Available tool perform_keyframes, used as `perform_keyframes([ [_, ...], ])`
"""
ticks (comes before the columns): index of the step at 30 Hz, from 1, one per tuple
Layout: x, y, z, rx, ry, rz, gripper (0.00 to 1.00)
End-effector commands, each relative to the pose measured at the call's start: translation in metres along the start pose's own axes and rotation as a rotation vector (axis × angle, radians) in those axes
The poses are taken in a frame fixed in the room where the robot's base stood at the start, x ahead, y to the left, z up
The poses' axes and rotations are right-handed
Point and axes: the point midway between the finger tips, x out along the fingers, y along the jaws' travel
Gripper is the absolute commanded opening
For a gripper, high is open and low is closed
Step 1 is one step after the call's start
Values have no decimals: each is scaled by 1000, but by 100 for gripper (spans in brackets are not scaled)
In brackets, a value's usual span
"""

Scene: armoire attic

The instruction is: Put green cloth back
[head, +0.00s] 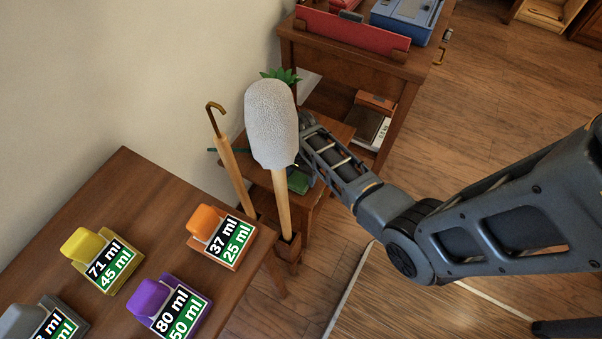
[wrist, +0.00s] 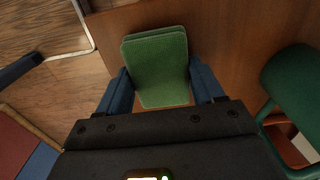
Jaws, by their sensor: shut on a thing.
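The green cloth (wrist: 155,62) is a folded, flat pad between the two blue fingers of my gripper (wrist: 160,84) in the wrist view. The gripper is shut on it. In the head view a small part of the green cloth (head: 298,182) shows at the low wooden side table, just beyond the duster. The gripper itself is mostly hidden there behind the white duster head and my arm. I cannot tell whether the cloth touches the wood under it.
A white duster (head: 271,122) and a hooked umbrella (head: 232,165) stand upright close by. The low side table (head: 258,172) is beside a taller cabinet (head: 400,66). Several labelled bottles, one orange (head: 220,235), stand on the front table (head: 130,190). A dark green object (wrist: 290,85) is at right.

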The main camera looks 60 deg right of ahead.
Motion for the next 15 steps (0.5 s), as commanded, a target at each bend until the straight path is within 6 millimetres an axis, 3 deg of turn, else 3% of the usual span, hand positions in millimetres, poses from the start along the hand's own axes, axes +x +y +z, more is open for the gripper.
perform_keyframes([
  [2, 3, 0, 0, 0, 0, 0, 34],
  [3, 2, 0, 0, 0, 0, 0, 70],
  [10, 2, 0, 0, 0, 0, 0, 92],
  [15, 2, 0, 0, 0, 0, 0, 93],
])
